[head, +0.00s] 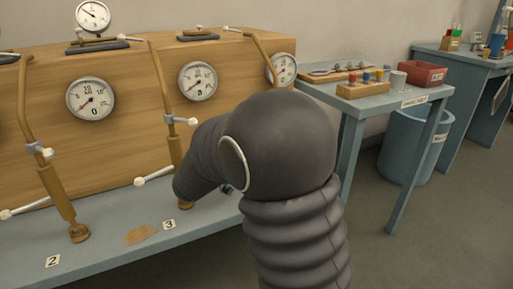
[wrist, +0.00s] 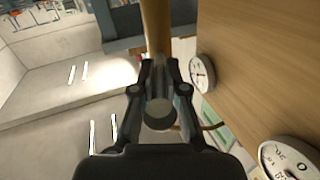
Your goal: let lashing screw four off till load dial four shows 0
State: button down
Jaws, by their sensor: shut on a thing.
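Lashing screw four shows its upper rod (head: 258,42) at the right end of the wooden panel in the head view. The rest of it is behind my arm. Load dial four (head: 283,68) is behind that rod, which covers part of its face, so I cannot read it surely. In the wrist view my gripper (wrist: 159,78) is shut on lashing screw four, whose brown post (wrist: 158,28) runs up from between the fingers. A rounded grey end (wrist: 158,114) shows between the finger bases.
Lashing screw three (head: 168,95) and lashing screw two (head: 58,190), with white-ended cross handles, stand to the left on a blue bench (head: 110,262).

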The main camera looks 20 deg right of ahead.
jog(key=shift+r, duration=0.15)
jog(key=c, duration=1.2)
grip_release()
jog(key=v, duration=1.2)
